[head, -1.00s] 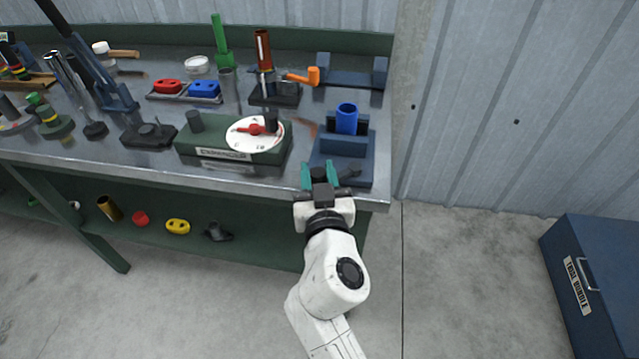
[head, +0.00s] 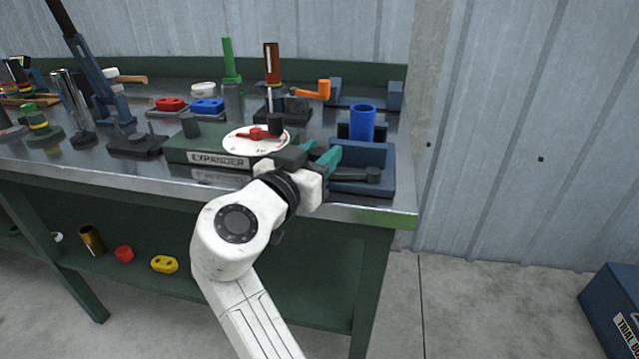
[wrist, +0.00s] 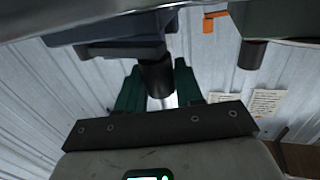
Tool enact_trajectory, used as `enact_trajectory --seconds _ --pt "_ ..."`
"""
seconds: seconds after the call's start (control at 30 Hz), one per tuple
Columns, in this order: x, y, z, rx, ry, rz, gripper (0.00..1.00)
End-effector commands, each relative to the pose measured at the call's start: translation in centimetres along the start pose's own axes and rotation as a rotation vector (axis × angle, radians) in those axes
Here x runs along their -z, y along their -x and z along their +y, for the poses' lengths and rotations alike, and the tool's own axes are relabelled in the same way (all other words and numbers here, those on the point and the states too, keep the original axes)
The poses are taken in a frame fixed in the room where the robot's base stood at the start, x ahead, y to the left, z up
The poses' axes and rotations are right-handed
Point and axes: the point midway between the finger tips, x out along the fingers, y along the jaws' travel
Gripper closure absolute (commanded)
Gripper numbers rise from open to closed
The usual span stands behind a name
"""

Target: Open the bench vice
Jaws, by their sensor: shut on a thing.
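The blue bench vice (head: 362,155) stands at the right front corner of the bench, with a blue cylinder (head: 362,122) upright between its jaws. A dark handle (head: 352,176) runs along its front. My gripper (head: 322,158), with teal fingers, is at the left end of this handle. In the wrist view the fingers (wrist: 157,72) are shut on a dark round handle grip (wrist: 155,84), below the blue vice body (wrist: 115,48). The gap between the vice jaws is largely hidden by the cylinder and the front jaw.
The green expander (head: 190,150) with a white dial (head: 250,140) is close to the left of my gripper. An orange-handled tool (head: 318,90) and a blue stand (head: 394,95) are behind the vice. The bench's front edge (head: 350,212) runs beneath my wrist.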

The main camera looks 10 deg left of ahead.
Motion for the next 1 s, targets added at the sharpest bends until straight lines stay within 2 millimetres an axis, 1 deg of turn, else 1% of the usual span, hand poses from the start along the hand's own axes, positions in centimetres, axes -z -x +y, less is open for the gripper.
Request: enact_trajectory --seconds 0.03,0.4,0.97,1.0 --pt "-0.5 -0.3 -0.2 -0.027 -0.001 0.002 1.0" --pt "-0.1 -1.5 -0.7 -0.172 0.0 0.001 1.0" --pt "0.0 -1.8 -0.7 -0.196 0.0 -0.001 1.0" --pt "0.0 -1.8 -0.7 -0.195 0.0 -0.001 0.6"
